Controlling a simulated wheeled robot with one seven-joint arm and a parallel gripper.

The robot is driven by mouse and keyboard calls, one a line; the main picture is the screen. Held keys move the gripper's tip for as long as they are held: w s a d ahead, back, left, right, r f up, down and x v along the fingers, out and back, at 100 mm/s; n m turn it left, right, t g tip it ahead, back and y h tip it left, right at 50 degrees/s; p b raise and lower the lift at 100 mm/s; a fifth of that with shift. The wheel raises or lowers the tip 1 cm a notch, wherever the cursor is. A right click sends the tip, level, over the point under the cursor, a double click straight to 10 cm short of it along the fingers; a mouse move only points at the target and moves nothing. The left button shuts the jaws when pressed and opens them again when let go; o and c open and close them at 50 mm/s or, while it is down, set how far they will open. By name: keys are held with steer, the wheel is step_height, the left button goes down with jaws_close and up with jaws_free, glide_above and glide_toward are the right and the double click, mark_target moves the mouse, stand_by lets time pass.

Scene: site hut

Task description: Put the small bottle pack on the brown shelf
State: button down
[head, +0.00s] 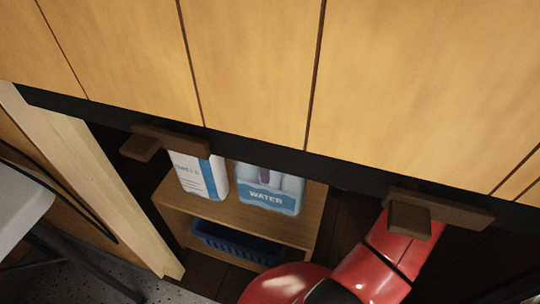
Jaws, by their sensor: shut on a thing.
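A pack labelled WATER (270,197), in clear and blue wrap, shows at the top of the brown shelf (313,212). The wooden overhang hides its upper part. It looks upright, but I cannot tell whether it rests fully on the board. My gripper is not in view. My red arm runs from the bottom edge up to the right and goes out of sight behind the dark beam, so whatever the gripper holds is hidden.
A white and blue carton (201,177) stands on the shelf just left of the pack. A blue basket (238,243) sits in the lower compartment. A wooden panel (250,70) with a dark beam and brown brackets (409,218) overhangs the shelf. Free board shows right of the pack.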

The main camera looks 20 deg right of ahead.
steer(key=shift+f, duration=1.5)
steer(key=c, duration=0.5)
jaws_free()
steer(key=shift+f, duration=0.1)
step_height(320, 180, up, 12)
steer(key=shift+r, duration=0.1)
